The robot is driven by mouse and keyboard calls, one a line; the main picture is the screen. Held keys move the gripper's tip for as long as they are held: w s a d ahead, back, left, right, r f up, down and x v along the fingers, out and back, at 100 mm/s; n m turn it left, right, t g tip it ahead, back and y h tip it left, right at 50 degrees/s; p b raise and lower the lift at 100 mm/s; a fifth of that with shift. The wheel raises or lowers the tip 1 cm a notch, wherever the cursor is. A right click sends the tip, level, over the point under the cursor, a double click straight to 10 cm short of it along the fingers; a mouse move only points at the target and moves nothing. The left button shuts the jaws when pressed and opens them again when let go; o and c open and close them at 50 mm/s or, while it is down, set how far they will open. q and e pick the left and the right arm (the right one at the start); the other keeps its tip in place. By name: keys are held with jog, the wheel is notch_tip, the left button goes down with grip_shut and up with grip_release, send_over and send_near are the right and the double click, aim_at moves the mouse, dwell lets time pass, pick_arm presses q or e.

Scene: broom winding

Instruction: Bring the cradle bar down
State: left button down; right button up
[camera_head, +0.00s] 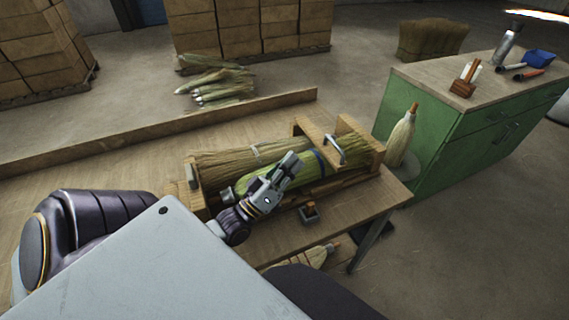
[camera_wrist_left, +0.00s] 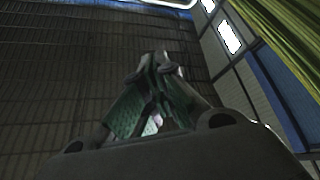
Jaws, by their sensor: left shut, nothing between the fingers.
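The wooden cradle (camera_head: 196,205) stands on the workbench with a bundle of broom straw (camera_head: 225,160) lying along it. A bent metal handle (camera_head: 343,143) shows at its right end, beside the wooden end block (camera_head: 312,132); I take it as part of the cradle bar, but cannot tell the bar's exact position. My left gripper (camera_head: 288,162) is over the front of the cradle, in front of the green straw, left of the handle and apart from it. Its fingers are shut and empty. The left wrist view shows the closed fingertips (camera_wrist_left: 158,62) with straw (camera_wrist_left: 290,35) at upper right. My right gripper is not in view.
A small box (camera_head: 309,215) sits at the bench's front edge. A finished broom (camera_head: 402,138) stands beside the green cabinet (camera_head: 425,120). The bench's left part (camera_head: 120,170) is clear.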

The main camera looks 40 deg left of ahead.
pick_arm(q)
jog(key=shift+s+a, duration=0.25)
jog(key=shift+s, duration=0.95)
